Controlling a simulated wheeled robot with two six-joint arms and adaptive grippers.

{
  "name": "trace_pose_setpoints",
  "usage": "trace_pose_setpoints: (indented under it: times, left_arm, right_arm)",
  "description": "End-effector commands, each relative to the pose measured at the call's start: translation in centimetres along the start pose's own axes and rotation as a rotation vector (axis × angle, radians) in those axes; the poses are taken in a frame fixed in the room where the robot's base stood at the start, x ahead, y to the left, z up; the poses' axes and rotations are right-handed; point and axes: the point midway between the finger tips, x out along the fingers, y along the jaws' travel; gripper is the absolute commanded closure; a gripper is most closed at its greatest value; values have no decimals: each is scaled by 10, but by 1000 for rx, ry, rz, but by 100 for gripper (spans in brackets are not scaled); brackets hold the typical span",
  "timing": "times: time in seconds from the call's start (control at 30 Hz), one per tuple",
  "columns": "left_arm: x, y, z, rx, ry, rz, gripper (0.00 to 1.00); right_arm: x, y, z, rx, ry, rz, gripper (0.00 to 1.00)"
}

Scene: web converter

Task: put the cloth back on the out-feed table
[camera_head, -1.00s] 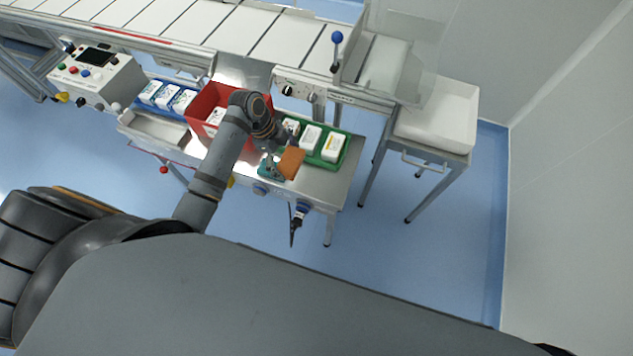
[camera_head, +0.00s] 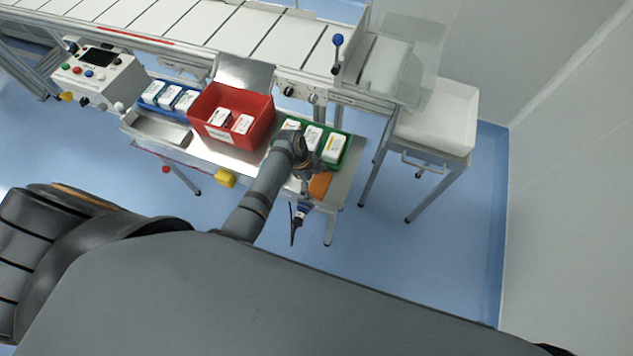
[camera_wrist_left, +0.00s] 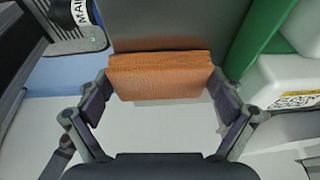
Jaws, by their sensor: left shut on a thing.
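The orange cloth (camera_head: 320,186) is a folded block at the front right part of the steel table (camera_head: 345,180), in front of the green bin. My left gripper (camera_head: 311,176) is shut on the cloth; its arm hides part of the green bin and table. In the left wrist view the cloth (camera_wrist_left: 160,75) sits between both fingers, with a pale grey surface below it. Whether it touches that surface, I cannot tell. My right gripper is not in view.
A green bin (camera_head: 346,152) with white packs stands behind the gripper. A red bin (camera_head: 257,133) with white packs is to its left, a blue bin (camera_head: 153,103) further left. A white tray stand (camera_head: 432,128) is at right.

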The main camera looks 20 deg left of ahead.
Motion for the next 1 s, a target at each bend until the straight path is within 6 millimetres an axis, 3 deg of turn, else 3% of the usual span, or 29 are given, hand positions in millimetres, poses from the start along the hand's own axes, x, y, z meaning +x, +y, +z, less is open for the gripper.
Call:
trace_pose_setpoints:
  times: [0.17,0.2,0.23,0.67,1.0]
  left_arm:
    - [2,0,1,0,0,1,57]
    - [1,0,1,0,0,0,3]
    - [1,0,1,0,0,0,0]
    - [-7,0,0,0,-1,-2,0]
    - [-85,-1,1,1,-3,-3,0]
  right_arm:
    - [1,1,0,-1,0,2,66]
    - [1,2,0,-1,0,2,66]
    - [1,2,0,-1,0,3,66]
    - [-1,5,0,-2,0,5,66]
    - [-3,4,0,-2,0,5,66]
